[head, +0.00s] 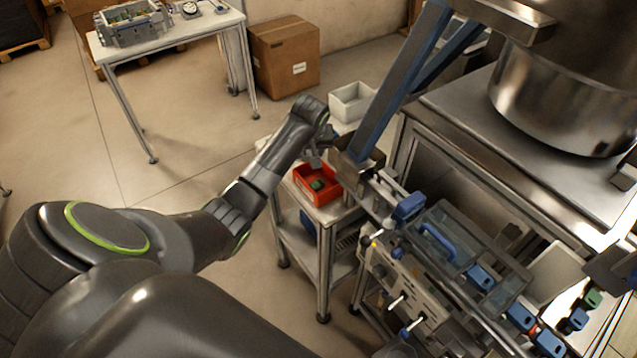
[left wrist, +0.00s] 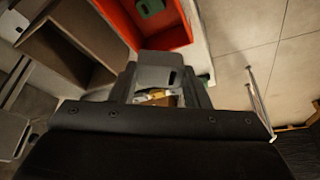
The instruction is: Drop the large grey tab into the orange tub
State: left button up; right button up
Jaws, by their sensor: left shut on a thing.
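My left gripper (head: 314,158) reaches to the orange tub (head: 322,199) on the small side table. It is shut on the large grey tab (left wrist: 158,68), which sits between the fingertips in the left wrist view. In the head view the grey tab (head: 315,163) hangs just above the tub's far side, apart from its floor. The orange tub also shows in the left wrist view (left wrist: 178,35), just beyond the tab. A green tab (head: 318,184) lies inside the tub. My right gripper is not in view.
A pale grey bin (head: 352,104) stands behind the tub. A blue-grey slanted post (head: 395,85) and machine parts stand close to the tub's right. A cardboard box (head: 284,58) is on the floor behind. The floor left of the side table is clear.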

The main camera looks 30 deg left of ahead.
pick_arm(q)
jog(key=shift+f, duration=0.85)
jog(key=o, duration=0.9)
jog(key=shift+o, duration=0.7)
jog(key=shift+r, duration=0.1)
